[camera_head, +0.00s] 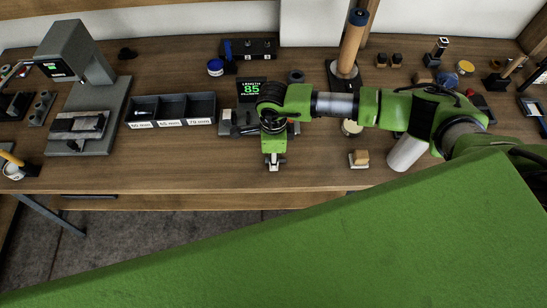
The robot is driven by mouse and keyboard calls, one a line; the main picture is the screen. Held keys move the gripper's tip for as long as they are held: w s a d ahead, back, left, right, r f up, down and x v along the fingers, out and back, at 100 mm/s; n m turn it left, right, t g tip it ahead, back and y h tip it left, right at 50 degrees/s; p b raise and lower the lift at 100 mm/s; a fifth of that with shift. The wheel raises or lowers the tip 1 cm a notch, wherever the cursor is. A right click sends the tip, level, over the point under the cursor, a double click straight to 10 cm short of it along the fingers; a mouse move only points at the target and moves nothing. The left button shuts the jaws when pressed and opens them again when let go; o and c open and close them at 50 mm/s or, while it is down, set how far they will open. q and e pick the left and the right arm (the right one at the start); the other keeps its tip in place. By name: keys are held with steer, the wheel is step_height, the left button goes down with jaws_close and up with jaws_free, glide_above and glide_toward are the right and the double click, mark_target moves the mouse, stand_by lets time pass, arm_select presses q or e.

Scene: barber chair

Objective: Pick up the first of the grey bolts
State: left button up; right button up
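My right gripper (273,163) points down over the front part of the wooden bench. Its arm comes in from the right. The fingertips are small and close together, and I cannot tell whether they are open or shut. A small light-grey bolt-like piece (140,112) lies in the left compartment of the dark three-part bin (173,96). Just left of my gripper is a grey measuring device (226,129) under a display (250,89) reading 85. A dark-grey elongated part lies on it, partly hidden by my arm. My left gripper is out of view.
A grey press-like machine (84,75) stands at the left. A blue-lidded jar (215,68) and a black rack (249,48) are at the back. A wooden post (352,45) rises behind my arm.

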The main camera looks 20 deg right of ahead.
jaws_close()
steer(key=shift+r, duration=0.1)
